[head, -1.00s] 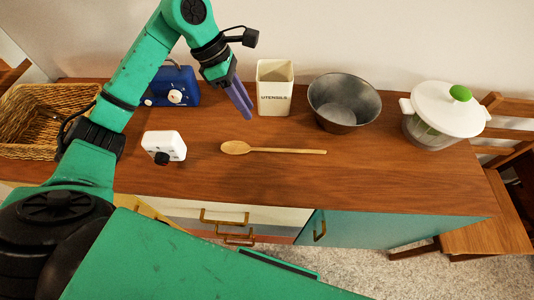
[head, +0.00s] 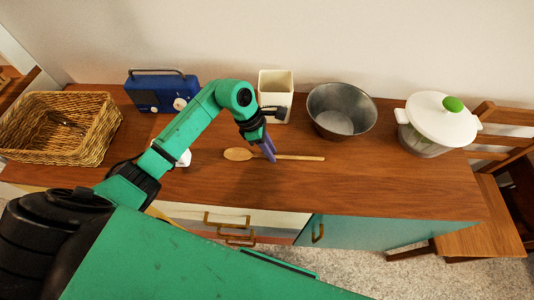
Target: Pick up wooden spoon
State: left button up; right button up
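The wooden spoon (head: 300,157) lies flat on the brown countertop, its bowl to the left and its handle to the right. My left gripper (head: 269,154) points down at the spoon's handle, just right of the bowl, and its purple fingers cover a short part of the handle. The fingers look close together, and I cannot tell whether they touch or have closed on the handle. My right gripper is not in view.
Behind the spoon stand a white utensil box (head: 277,84), a metal bowl (head: 342,108) and a white pot with a green knob (head: 438,121). A blue radio (head: 150,91) and wicker basket (head: 60,146) are left. My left arm mostly hides a small white device (head: 184,158).

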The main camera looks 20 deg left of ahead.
pick_arm(q)
grip_shut()
dwell(0.3)
